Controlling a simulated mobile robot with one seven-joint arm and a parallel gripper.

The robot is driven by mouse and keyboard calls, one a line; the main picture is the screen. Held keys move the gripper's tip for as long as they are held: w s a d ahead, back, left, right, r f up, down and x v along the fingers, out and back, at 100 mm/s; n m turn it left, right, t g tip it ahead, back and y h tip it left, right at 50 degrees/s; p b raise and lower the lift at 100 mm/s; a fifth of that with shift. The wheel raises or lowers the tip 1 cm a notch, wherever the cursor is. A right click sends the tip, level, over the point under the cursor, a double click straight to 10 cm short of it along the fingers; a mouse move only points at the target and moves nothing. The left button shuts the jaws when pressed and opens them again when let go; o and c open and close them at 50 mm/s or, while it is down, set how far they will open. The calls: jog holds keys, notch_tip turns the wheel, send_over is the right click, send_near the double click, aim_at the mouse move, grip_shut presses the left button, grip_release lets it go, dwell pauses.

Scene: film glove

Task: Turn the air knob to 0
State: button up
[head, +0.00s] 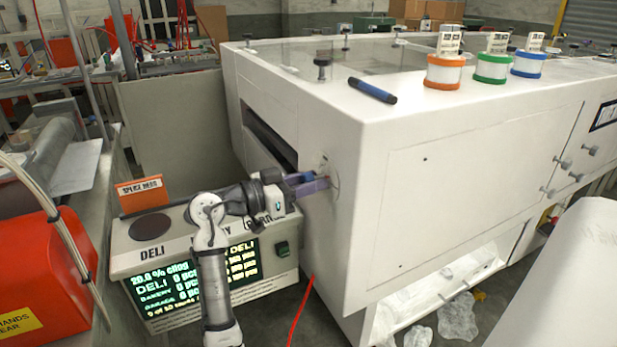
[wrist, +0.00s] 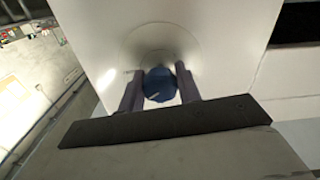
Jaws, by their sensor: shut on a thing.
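The air knob (wrist: 160,85) is a small round blue knob with a pale pointer line, set in a round recess on the white machine's (head: 452,165) end face. In the wrist view the pointer slants, its outer end toward the lower left. My gripper (wrist: 159,88) has one dark finger on each side of the knob and is shut on it. In the head view my gripper (head: 318,182) reaches the end face from the left, and its fingers mostly hide the knob. I cannot read any scale marks around it.
A display box (head: 205,262) with green text stands below my arm. A red box (head: 40,265) is at the left. Orange, green and blue banded rolls (head: 492,67) and a dark blue pen-like tool (head: 373,90) lie on the machine top. A red cable (head: 300,312) hangs in front.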

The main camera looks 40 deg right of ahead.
jog(key=n+p, duration=0.4)
jog(key=n, duration=0.2)
jog(key=shift+r, duration=0.2)
jog(key=n+p, duration=0.3)
jog(key=shift+n, duration=0.3)
jog(key=shift+f+n+p, duration=0.1)
jog(key=shift+n+p, duration=0.65)
jog(key=shift+n, duration=0.15)
jog(key=shift+f, duration=0.1)
jog(key=o, duration=1)
jog(key=shift+c, duration=0.2)
jog(key=shift+a, duration=0.1)
